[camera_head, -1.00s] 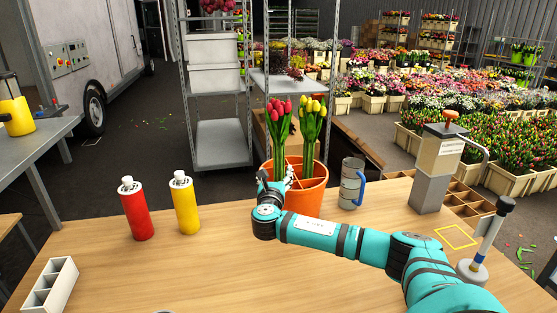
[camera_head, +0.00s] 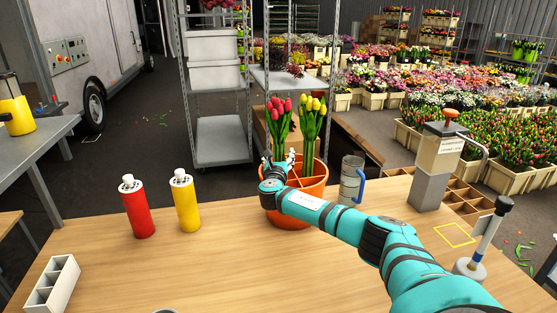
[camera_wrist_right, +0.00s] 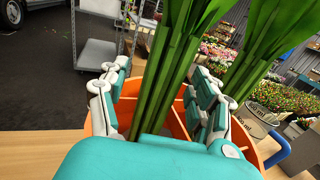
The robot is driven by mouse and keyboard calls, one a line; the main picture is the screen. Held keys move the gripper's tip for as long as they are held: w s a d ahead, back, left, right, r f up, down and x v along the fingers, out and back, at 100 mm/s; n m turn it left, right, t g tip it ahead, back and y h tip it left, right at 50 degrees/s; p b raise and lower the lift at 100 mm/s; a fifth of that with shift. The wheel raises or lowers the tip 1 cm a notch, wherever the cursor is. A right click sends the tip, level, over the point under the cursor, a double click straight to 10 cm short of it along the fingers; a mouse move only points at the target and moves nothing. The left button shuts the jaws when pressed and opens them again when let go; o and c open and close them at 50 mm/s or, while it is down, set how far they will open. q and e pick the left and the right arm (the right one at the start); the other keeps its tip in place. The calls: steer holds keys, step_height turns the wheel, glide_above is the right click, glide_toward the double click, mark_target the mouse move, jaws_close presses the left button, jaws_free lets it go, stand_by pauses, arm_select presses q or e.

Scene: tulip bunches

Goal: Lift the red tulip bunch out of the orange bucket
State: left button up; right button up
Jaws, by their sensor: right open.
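The red tulip bunch (camera_head: 279,122) stands upright in the left part of the orange bucket (camera_head: 315,187) on the wooden table. A yellow tulip bunch (camera_head: 312,124) stands beside it on the right in the same bucket. My right gripper (camera_head: 279,162) is at the bucket's left rim, low on the red bunch. In the right wrist view, its open fingers (camera_wrist_right: 158,97) stand on either side of green stems (camera_wrist_right: 172,75), with gaps visible at both sides. The bucket's dividers (camera_wrist_right: 180,125) show below the stems. The stem bottoms are hidden. My left gripper is out of view.
A grey mug with a blue handle (camera_head: 351,180) stands close right of the bucket. Red (camera_head: 138,210) and yellow (camera_head: 185,203) bottles stand to the left. A grey dispenser (camera_head: 434,170) and wooden crate (camera_head: 465,199) are farther right.

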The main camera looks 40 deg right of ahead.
jaws_close()
steer(key=shift+r, duration=0.1)
stand_by(0.3)
